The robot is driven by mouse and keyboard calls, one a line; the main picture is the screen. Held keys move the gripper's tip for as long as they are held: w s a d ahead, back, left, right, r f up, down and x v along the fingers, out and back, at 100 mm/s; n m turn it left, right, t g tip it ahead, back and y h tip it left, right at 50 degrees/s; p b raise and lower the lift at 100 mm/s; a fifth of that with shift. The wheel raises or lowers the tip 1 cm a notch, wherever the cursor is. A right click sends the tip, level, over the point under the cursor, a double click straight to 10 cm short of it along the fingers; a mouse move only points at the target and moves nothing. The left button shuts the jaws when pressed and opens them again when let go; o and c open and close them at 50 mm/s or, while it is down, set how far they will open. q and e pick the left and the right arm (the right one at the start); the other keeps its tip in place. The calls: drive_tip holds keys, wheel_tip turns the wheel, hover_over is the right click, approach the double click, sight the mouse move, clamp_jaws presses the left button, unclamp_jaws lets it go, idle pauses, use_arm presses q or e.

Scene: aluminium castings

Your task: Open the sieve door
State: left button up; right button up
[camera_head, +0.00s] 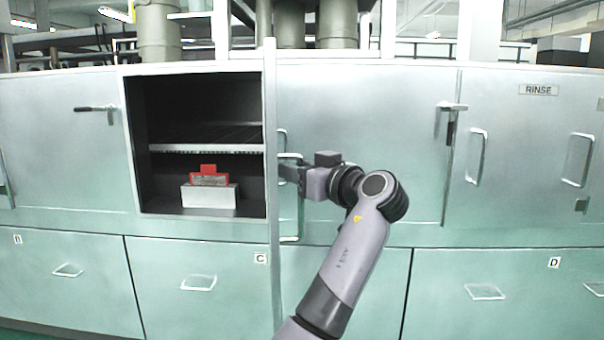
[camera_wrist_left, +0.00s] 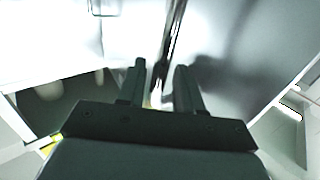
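The sieve door (camera_head: 271,270) stands swung out from the cabinet, seen nearly edge-on as a tall narrow strip. The compartment (camera_head: 200,110) to its left is open, dark inside, with a pale shelf edge. A red piece (camera_head: 209,176) on a pale block (camera_head: 209,195) is inside it. My left gripper (camera_head: 288,172) is just right of the door edge, at the pale door handle (camera_head: 290,240). In the left wrist view its two fingers (camera_wrist_left: 160,88) are apart, with a bright sliver between them; contact with the handle cannot be told. My right gripper is not in view.
Lower drawers (camera_head: 200,283) with handles run below. Thick grey pipes (camera_head: 158,35) stand on top. My left arm crosses the front, right of the open door.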

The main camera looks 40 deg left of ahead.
use_arm(q)
drive_tip(key=b+v, duration=0.1)
drive_tip(key=v, duration=0.6)
idle(0.3)
drive_tip(key=shift+d+f, duration=0.1)
drive_tip(key=shift+f, duration=0.05)
